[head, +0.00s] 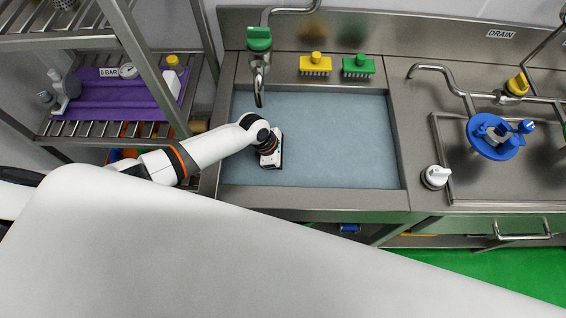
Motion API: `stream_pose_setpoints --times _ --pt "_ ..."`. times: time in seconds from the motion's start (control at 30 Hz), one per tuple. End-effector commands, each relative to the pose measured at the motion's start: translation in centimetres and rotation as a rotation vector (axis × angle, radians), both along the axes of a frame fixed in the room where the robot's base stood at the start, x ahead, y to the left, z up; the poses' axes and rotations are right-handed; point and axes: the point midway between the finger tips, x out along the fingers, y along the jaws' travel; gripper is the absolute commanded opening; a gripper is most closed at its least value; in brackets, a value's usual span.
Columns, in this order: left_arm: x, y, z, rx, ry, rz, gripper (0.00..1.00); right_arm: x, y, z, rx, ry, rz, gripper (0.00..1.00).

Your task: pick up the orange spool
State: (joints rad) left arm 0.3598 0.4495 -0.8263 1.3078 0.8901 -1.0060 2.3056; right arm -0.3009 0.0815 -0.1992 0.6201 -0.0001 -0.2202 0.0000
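I cannot make out an orange spool for certain in the head view. Some small orange shapes (128,130) show under the shelf at the left, partly hidden by the shelf slats and my arm; I cannot tell what they are. My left gripper (271,161) points down over the left part of the sink basin. Its fingers are hidden beneath its body, so I cannot see whether it is open or holds anything. My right gripper is not in view.
The sink basin (330,140) looks empty, with a tap (259,70) at its back left. A yellow brush (315,65) and a green brush (358,66) stand behind it. A blue round part (490,150) is on the right counter. A steel rack with a purple mat (115,95) stands left.

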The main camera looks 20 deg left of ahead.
Motion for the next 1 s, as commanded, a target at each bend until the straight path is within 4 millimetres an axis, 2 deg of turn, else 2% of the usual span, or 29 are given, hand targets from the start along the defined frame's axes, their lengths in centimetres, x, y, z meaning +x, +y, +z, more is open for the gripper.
stream_pose_setpoints --times 0.7,0.77,1.0 --pt "-0.03 0.01 -0.51 0.0 0.0 0.0 0.55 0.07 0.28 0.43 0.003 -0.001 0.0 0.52" --pt "-0.02 0.01 -0.51 0.0 0.0 0.0 0.49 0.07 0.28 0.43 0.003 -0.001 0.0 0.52" --pt "-0.02 0.02 -0.49 0.0 0.0 0.0 0.1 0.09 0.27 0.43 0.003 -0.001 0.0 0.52"
